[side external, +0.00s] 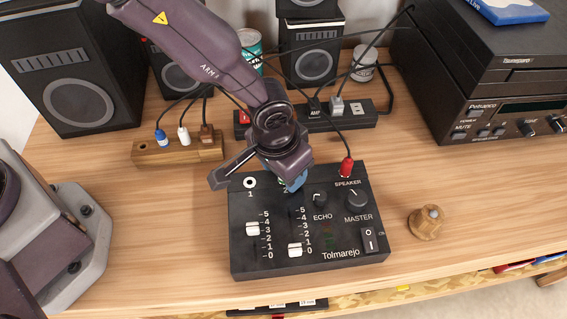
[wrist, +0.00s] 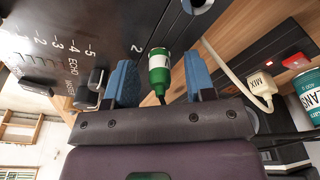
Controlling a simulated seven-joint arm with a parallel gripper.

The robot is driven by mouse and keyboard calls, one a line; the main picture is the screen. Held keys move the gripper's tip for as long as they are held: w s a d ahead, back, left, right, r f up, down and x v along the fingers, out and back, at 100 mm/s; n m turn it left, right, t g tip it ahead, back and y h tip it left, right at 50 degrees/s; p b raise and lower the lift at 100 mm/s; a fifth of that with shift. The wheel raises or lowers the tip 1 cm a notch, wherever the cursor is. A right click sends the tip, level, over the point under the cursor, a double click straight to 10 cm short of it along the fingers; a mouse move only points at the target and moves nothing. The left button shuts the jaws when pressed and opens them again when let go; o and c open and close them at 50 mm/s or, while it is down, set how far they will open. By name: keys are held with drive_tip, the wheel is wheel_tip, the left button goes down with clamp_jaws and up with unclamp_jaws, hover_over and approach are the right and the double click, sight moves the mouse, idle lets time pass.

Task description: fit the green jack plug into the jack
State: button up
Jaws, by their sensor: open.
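The black Tolmarejo mixer (side external: 330,262) lies on the wooden table, also filling the upper left of the wrist view (wrist: 70,30). The green jack plug (wrist: 159,74), with a white band, is between the blue fingers of my gripper (wrist: 160,66) in the wrist view. My gripper is open, with a gap on each side of the plug. The plug's metal end meets the mixer panel beside the label 2; how deep it sits cannot be told. In the side view my gripper (side external: 293,184) hides the plug and jack 2. Jack 1 (side external: 250,182) is empty.
A red plug (side external: 347,167) stands in the speaker jack. A wooden block (side external: 178,150) holds several plugs behind left. A power strip (side external: 305,117) with cables and speakers are behind. A wooden knob-like piece (side external: 427,222) stands right of the mixer.

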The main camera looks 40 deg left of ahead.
sight(271, 186)
wheel_tip(271, 186, up, 13)
drive_tip(key=s, duration=0.2)
drive_tip(key=shift+a, duration=0.15)
drive_tip(key=shift+f, duration=0.1)
idle(0.6)
drive_tip(key=s+a+r+t, duration=0.1)
drive_tip(key=s+a+r, duration=0.3)
drive_tip(key=a, duration=0.4)
drive_tip(key=s+a+r+n+t, duration=0.1)
drive_tip(key=s+a+r, duration=0.4)
drive_tip(key=a+r, duration=0.2)
drive_tip(key=s+a+r+t, duration=0.1)
drive_tip(key=s+a+r, duration=0.4)
drive_tip(key=a, duration=0.5)
drive_tip(key=shift+a+r+n+t, duration=0.2)
drive_tip(key=shift+r+n+t, duration=0.2)
drive_tip(key=shift+r, duration=0.1)
